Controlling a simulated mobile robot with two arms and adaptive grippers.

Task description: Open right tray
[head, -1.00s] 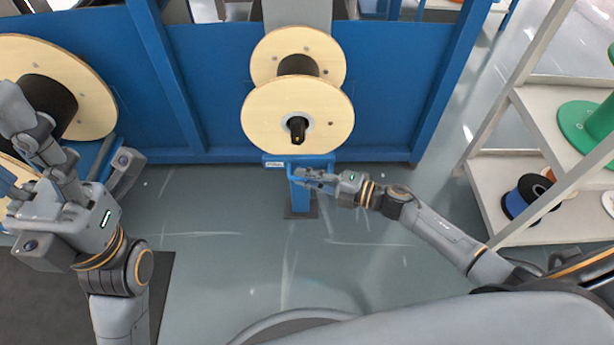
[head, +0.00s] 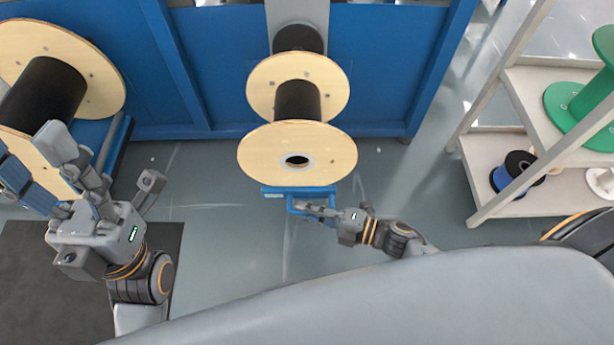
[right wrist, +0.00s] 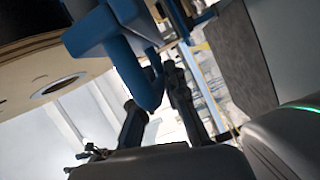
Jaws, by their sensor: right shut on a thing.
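The right tray (head: 272,192) is blue and carries a wooden spool (head: 297,150) with a black core. The tray stands out in front of the blue machine frame. My right gripper (head: 308,209) is shut on the blue handle at the tray's front. The right wrist view shows the handle (right wrist: 138,72) running down between the dark fingers (right wrist: 155,100). My left gripper (head: 45,165) is open and empty, close in front of the left spool in the picture.
A large wooden spool (head: 100,85) stands at the left on a blue support. A shelf (head: 490,155) with green, blue-black and white spools stands at the right. The grey floor (head: 240,235) in front of the tray is clear.

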